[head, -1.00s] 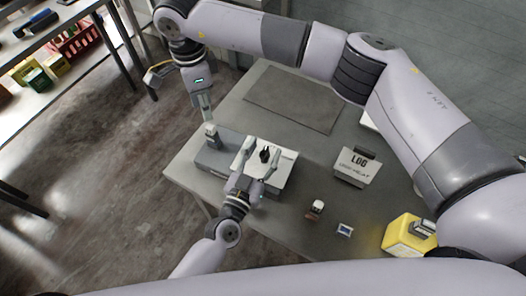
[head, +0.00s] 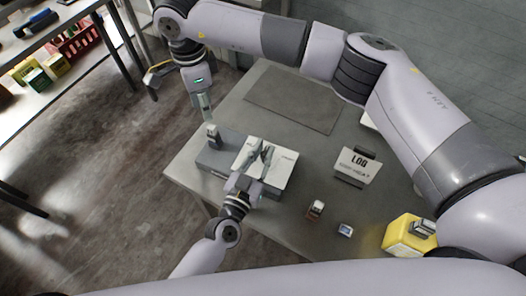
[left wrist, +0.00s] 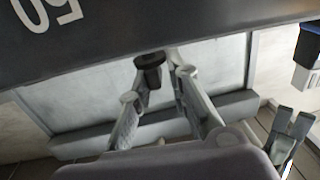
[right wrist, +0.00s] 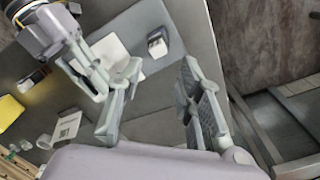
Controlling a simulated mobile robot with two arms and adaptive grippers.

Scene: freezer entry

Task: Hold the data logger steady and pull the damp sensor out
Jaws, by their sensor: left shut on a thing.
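A grey box with a white panel (head: 283,172), seemingly the data logger, lies on the table's left end. My left gripper (head: 262,155) is shut on the black knob (left wrist: 150,68) on the panel. Its fingers mostly hide the knob in the head view. My right gripper (right wrist: 155,80) is open above the block, its fingers apart and empty.
A LOG sign (head: 357,167), a small brown-and-white item (head: 316,209), a small blue-and-white item (head: 345,230) and a yellow box (head: 402,235) stand on the table's right part. A dark mat (head: 295,98) lies bare at the back. A shelf stands at far left.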

